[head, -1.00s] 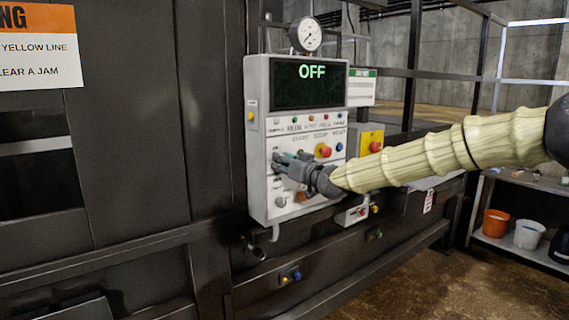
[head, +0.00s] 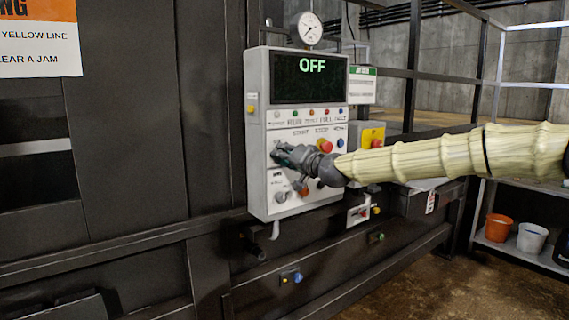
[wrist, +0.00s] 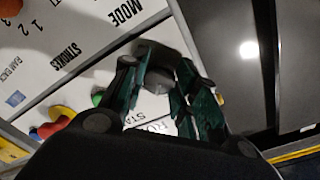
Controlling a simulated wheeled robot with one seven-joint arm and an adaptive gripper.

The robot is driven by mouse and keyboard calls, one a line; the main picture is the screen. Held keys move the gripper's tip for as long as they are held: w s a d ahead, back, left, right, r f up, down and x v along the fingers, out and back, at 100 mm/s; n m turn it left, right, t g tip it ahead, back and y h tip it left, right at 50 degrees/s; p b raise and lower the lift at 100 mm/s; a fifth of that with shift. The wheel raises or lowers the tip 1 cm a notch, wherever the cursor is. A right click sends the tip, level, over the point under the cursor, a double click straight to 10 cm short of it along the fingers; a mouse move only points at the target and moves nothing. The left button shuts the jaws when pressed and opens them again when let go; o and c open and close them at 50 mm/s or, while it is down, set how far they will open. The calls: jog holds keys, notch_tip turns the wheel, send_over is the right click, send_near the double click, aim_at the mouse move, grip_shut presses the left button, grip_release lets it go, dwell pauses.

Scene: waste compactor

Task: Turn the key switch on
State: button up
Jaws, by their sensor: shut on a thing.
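The control panel (head: 254,150) is a light grey box on the dark machine, its display (head: 309,78) reading OFF. My gripper (head: 281,154) is at the panel's left side, below the row of small lamps. In the wrist view its green-lined fingers (wrist: 160,92) are closed around a small grey round piece (wrist: 158,79) on the panel face, which appears to be the key switch. The fingers hide most of it, so its turn position cannot be told. A printed label beside the fingers is partly covered.
A yellow box with a red button (head: 376,143) stands beside the panel. A gauge (head: 310,28) tops it. Railings and a shelf are at right.

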jog(key=shift+m+b, duration=1.25)
jog(key=shift+m, duration=0.95)
jog(key=o, duration=1)
jog(key=v, duration=1.2)
jog(key=shift+d, duration=0.1)
